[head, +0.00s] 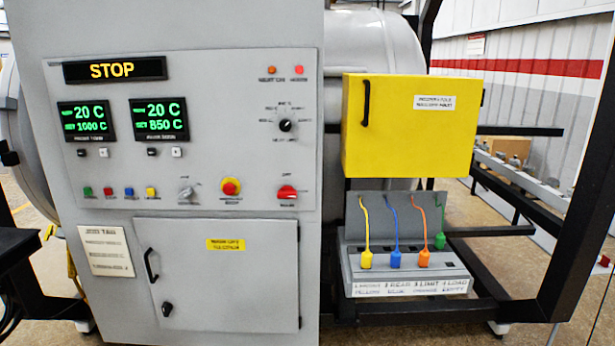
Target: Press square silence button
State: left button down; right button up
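A grey control panel (230,130) fills the left and middle of the head view. Small dark and light buttons also sit under the two green-digit displays (87,121). Neither of my grippers is in view.
A yellow cabinet (400,125) and a box with coloured plugs (405,262) stand at the right. The space before the panel looks clear.

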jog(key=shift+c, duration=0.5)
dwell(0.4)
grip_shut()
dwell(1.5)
